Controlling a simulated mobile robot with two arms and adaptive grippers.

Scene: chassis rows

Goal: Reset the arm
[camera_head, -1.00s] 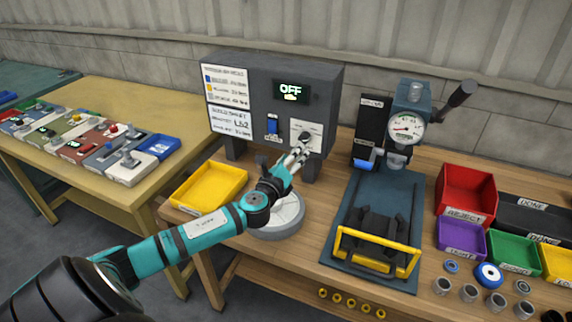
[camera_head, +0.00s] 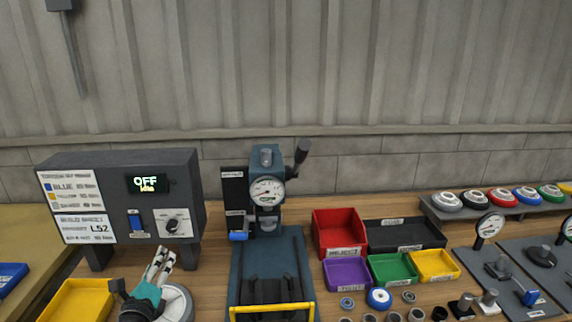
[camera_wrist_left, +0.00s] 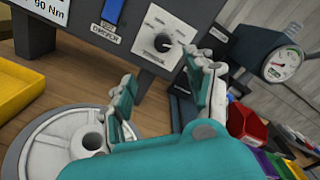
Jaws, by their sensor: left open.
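My left gripper (camera_head: 161,267) is at the lower left of the head view, in front of the dark control box (camera_head: 120,165). In the left wrist view its two fingers (camera_wrist_left: 165,98) are spread apart with nothing between them. Beyond the fingertips is the box's black knob (camera_wrist_left: 163,43) on a white plate, apart from them. The box's display (camera_head: 148,184) reads OFF. A round grey turntable-like disc (camera_head: 178,303) lies under the gripper, partly hidden by it. My right gripper is not in view.
A press with a gauge (camera_head: 267,190) stands right of the box, with a yellow bar (camera_head: 272,308) in front. Red (camera_head: 340,232), purple (camera_head: 347,273), green (camera_head: 393,268) and yellow (camera_head: 436,264) bins are farther right. A yellow tray (camera_head: 75,302) is at left.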

